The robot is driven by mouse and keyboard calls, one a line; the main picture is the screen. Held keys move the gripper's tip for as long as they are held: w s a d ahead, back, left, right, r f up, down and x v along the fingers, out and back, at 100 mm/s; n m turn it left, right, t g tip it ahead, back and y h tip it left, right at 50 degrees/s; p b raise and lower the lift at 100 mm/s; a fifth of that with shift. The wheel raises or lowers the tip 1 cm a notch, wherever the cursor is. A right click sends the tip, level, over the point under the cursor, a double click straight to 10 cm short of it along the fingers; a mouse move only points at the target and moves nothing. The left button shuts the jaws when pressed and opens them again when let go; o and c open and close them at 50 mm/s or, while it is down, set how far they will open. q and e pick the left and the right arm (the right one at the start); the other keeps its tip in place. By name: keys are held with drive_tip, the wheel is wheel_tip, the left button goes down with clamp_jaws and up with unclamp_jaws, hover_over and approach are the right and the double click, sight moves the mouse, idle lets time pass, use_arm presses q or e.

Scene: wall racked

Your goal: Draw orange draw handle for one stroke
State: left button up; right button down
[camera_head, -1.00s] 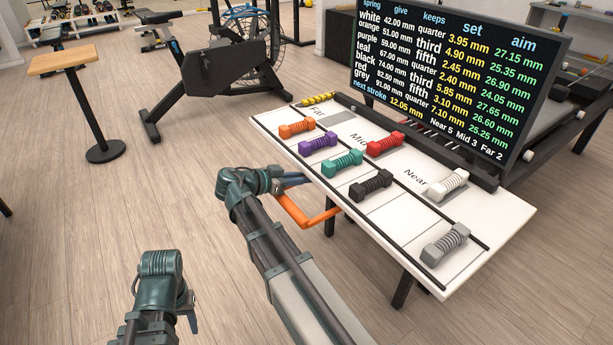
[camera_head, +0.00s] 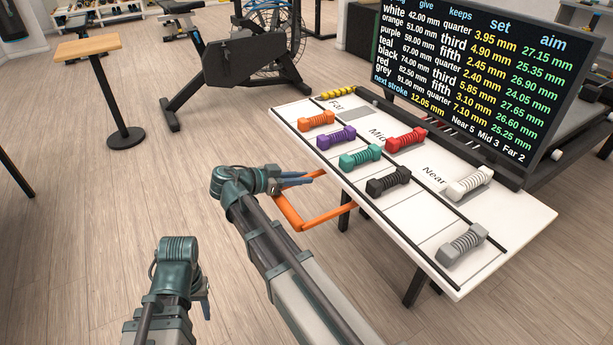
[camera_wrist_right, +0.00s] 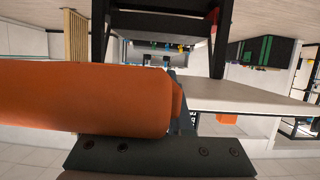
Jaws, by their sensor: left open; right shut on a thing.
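The orange draw handle (camera_head: 322,219) is a bent bar that sticks out from the front edge of the white table (camera_head: 392,212). My right gripper (camera_head: 296,181) is shut on its outer bar, and my wrist hides part of the grip. In the right wrist view the orange bar (camera_wrist_right: 85,98) fills the left side, close against the dark gripper part. My left gripper (camera_head: 204,290) is open and empty, low at the left, apart from the handle. The screen (camera_head: 470,75) lists springs and reads "next stroke 12.05 mm", "Near 5 Mid 3 Far 2".
Orange (camera_head: 316,121), purple (camera_head: 336,138), teal (camera_head: 361,156), black (camera_head: 388,181) and grey (camera_head: 462,244) springs lie along the table's front strip. Red (camera_head: 406,139) and white (camera_head: 469,183) ones lie behind. An exercise bike (camera_head: 245,60) stands beyond.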

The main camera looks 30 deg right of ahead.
drive_tip(key=shift+s+a, duration=0.2)
drive_tip(key=shift+a, duration=2.35)
drive_tip(key=shift+w+d, duration=0.15)
drive_tip(key=shift+d, duration=1.9)
drive_tip(key=shift+w+d, duration=0.2)
drive_tip(key=shift+d, duration=1.9)
drive_tip(key=shift+w+d, duration=0.15)
drive_tip(key=shift+d, duration=1.9)
drive_tip(key=c, duration=0.8)
unclamp_jaws()
drive_tip(key=shift+o, duration=0.2)
drive_tip(key=p+v, duration=0.4)
drive_tip(key=v, duration=0.8)
drive_tip(key=shift+w+a+r, duration=0.1)
drive_tip(key=shift+r, duration=0.05)
drive_tip(key=shift+p+v, duration=0.35)
drive_tip(key=shift+v, duration=0.45)
